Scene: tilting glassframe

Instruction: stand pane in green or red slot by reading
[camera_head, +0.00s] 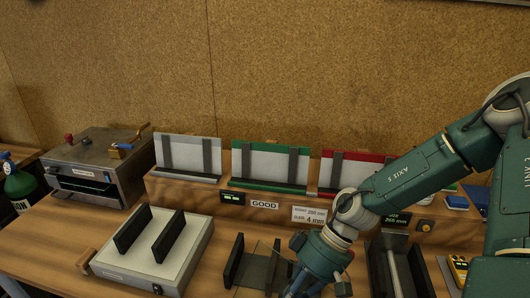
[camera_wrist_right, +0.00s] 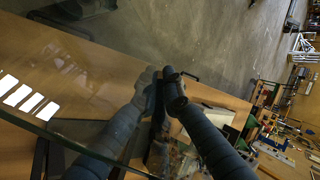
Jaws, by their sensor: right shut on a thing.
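The right arm comes in from the right in the head view, and its gripper (camera_head: 305,284) is low at the bottom edge, partly cut off. In the right wrist view, the right gripper's two dark fingers (camera_wrist_right: 158,98) are shut on the clear glass pane, whose greenish edge (camera_wrist_right: 62,140) runs down to the right. Where the pane ends in the head view is hard to tell. The green slot (camera_head: 268,185) stands at the back middle. The red slot (camera_head: 326,191) is right of it, partly behind my arm. My left gripper is not in view.
A grey slot (camera_head: 186,173) stands left of the green one. A GOOD label (camera_head: 265,205) and a small lit green display (camera_head: 232,198) are below the green slot. A white box with black bars (camera_head: 196,262) and a metal machine (camera_head: 97,163) are at the left.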

